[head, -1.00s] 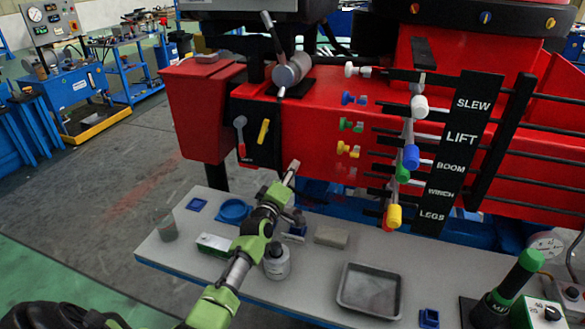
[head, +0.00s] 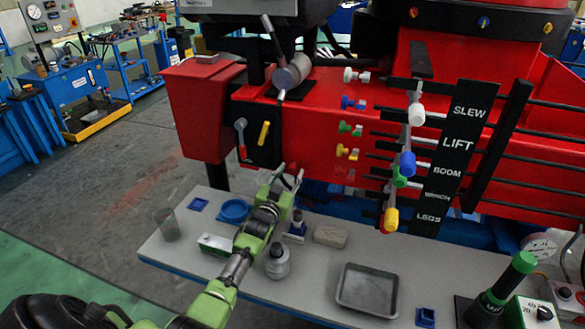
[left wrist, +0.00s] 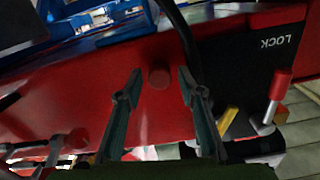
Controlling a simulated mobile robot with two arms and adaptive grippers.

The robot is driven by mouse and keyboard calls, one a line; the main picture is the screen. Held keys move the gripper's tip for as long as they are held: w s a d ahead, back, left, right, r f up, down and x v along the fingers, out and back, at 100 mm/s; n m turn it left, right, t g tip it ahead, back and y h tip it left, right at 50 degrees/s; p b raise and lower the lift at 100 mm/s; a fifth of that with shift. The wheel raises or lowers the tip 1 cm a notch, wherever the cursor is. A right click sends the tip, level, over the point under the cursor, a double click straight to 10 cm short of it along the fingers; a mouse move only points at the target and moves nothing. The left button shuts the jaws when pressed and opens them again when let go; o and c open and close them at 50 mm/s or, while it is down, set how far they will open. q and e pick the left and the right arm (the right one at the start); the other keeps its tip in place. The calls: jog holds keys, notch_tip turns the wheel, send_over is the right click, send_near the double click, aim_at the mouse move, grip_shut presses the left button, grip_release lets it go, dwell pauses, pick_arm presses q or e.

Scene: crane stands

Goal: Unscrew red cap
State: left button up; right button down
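The red cap (left wrist: 159,77) is a short round red piece on the red machine face (left wrist: 75,90). In the left wrist view it shows between my two fingertips, with a gap on each side. In the head view I cannot pick it out behind my gripper. My left gripper (head: 291,173) is open and empty, its fingers pointing at the red machine face (head: 320,130) just above the bench. My right gripper is not in view.
Coloured levers stand right of my gripper. A yellow handle (head: 264,133) is on the black LOCK plate. A dark hose (left wrist: 182,35) passes near one finger.

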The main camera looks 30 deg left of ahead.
pick_arm(q)
jog(key=m, duration=0.4)
jog(key=shift+f+b, duration=0.1)
jog(key=shift+b, duration=0.2)
jog(key=m+b, duration=0.1)
jog(key=m, duration=0.2)
jog(key=shift+m, duration=0.3)
jog(key=m+b, duration=0.1)
jog(key=m, duration=0.4)
jog(key=shift+m+b, duration=0.45)
jog(key=shift+m, duration=1.35)
grip_shut()
